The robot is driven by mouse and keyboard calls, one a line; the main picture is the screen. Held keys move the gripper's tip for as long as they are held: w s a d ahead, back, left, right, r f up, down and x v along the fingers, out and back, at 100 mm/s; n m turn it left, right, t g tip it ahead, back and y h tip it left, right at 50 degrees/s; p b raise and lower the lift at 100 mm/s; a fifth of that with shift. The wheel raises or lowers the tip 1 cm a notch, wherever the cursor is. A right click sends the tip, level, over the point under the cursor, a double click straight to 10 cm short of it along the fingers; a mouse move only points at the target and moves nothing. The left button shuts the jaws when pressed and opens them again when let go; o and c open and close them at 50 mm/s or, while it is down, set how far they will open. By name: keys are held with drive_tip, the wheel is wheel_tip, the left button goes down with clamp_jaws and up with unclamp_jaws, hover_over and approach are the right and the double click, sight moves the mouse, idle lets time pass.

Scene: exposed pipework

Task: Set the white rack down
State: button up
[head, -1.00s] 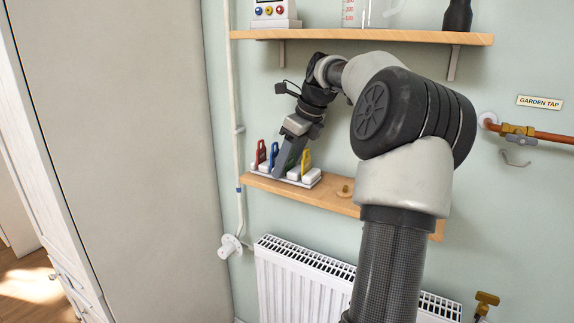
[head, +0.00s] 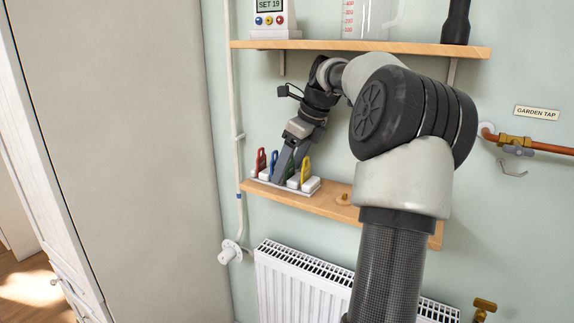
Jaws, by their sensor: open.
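The white rack (head: 309,186) sits on the left end of the lower wooden shelf (head: 330,207). It carries a red tag (head: 261,159), a blue tag (head: 274,161), a green one (head: 291,169) partly hidden by my gripper, and a yellow tag (head: 304,168), all standing upright. My gripper (head: 279,177) points down at the middle of the rack, between the blue and yellow tags. It is open, its fingers low at the rack; whether they touch it cannot be seen.
An upper shelf (head: 370,47) above holds a device (head: 272,15), a clear measuring jug (head: 368,18) and a dark bottle (head: 456,22). A radiator (head: 300,285) is below. A white pipe (head: 235,120) runs left of the shelves. A small wooden knob (head: 343,198) lies right of the rack.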

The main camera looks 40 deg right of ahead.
drive_tip(key=s+d, duration=0.1)
drive_tip(key=s, duration=0.2)
drive_tip(key=s+d, duration=0.2)
drive_tip(key=s, duration=0.2)
drive_tip(key=s+d, duration=0.1)
drive_tip(key=s, duration=0.3)
drive_tip(key=shift+d+f, duration=0.1)
drive_tip(key=shift+d, duration=0.2)
